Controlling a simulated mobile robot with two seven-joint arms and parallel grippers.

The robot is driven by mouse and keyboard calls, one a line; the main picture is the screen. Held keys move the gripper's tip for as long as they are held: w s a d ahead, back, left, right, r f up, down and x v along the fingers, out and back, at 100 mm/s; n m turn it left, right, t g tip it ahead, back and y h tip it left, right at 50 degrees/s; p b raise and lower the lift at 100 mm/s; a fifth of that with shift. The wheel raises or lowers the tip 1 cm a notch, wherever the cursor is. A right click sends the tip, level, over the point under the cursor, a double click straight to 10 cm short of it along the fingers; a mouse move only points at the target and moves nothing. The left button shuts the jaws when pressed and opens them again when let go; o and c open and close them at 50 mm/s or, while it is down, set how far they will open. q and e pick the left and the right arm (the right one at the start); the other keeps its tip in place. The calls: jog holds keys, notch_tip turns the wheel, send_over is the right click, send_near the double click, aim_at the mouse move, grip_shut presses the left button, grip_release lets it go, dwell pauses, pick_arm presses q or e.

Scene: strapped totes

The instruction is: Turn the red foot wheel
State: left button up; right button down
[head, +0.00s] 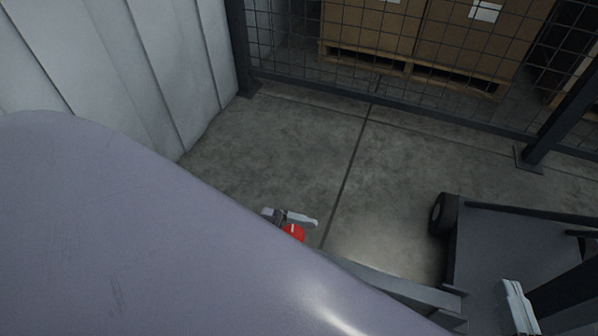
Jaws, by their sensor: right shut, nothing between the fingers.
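A small red part with a pale mark, which looks like the red foot wheel (294,232), shows just past the edge of a large smooth lilac-grey body. The rest of it is hidden behind that body. My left gripper (292,217) is right at the red part, just above it in the picture; I cannot tell whether they touch. Its arm is hidden, and I cannot make out whether its fingers are apart. My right gripper (518,304) is shut and empty at the lower right, well away from the red part.
The lilac-grey body (120,225) fills the lower left. A dark frame with a black tyre (443,213) stands at the right. A mesh fence (400,95) crosses the back, with boxes on pallets behind it. Pale wall panels (140,60) stand at left. Concrete floor (275,150) between is clear.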

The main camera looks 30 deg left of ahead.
pick_arm(q)
jog(key=v, duration=0.7)
dwell(0.4)
jog(key=shift+r, duration=0.1)
